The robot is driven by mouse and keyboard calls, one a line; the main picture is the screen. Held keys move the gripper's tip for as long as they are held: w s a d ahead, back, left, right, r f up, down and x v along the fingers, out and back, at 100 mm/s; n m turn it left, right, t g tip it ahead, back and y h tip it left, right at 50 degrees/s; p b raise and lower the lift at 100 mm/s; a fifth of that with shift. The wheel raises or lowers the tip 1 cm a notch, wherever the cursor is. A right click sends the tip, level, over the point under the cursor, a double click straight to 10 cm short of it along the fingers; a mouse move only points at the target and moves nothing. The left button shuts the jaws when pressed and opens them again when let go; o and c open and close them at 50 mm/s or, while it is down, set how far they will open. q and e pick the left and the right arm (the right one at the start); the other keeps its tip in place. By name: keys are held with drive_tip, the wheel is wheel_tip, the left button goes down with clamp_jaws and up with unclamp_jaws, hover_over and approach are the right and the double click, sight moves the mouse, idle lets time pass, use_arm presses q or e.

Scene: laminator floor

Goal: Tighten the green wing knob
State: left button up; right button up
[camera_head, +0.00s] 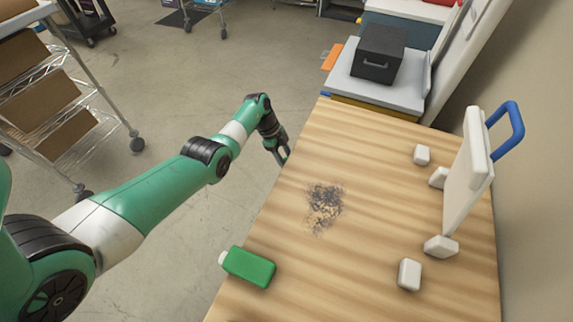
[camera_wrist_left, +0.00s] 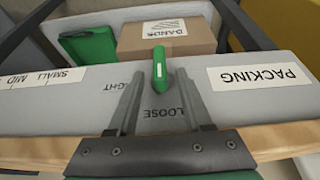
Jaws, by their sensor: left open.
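The green wing knob (camera_wrist_left: 160,68) stands on a grey panel (camera_wrist_left: 75,95) in the left wrist view, with its long side upright in the picture and a pale mark on its face. The panel reads "LOOSE" just below and right of the knob; letters "GHT" show at left, partly hidden by a finger. My left gripper (camera_wrist_left: 160,77) is open, with one fingertip on each side of the knob and gaps between. In the head view my left gripper (camera_head: 280,152) is beside the table's left edge; the knob cannot be made out there. My right gripper is not in view.
Behind the panel are a cardboard box (camera_wrist_left: 166,38) and a green container (camera_wrist_left: 88,47). The wooden table (camera_head: 370,230) holds a green bottle (camera_head: 248,267), a dark smudge (camera_head: 324,206), several white blocks and a white upright plate (camera_head: 466,170). A wire shelf (camera_head: 62,115) stands left.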

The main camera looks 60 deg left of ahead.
use_arm(q)
drive_tip(key=shift+w+f, duration=0.1)
drive_tip(key=shift+f, duration=0.05)
clamp_jaws()
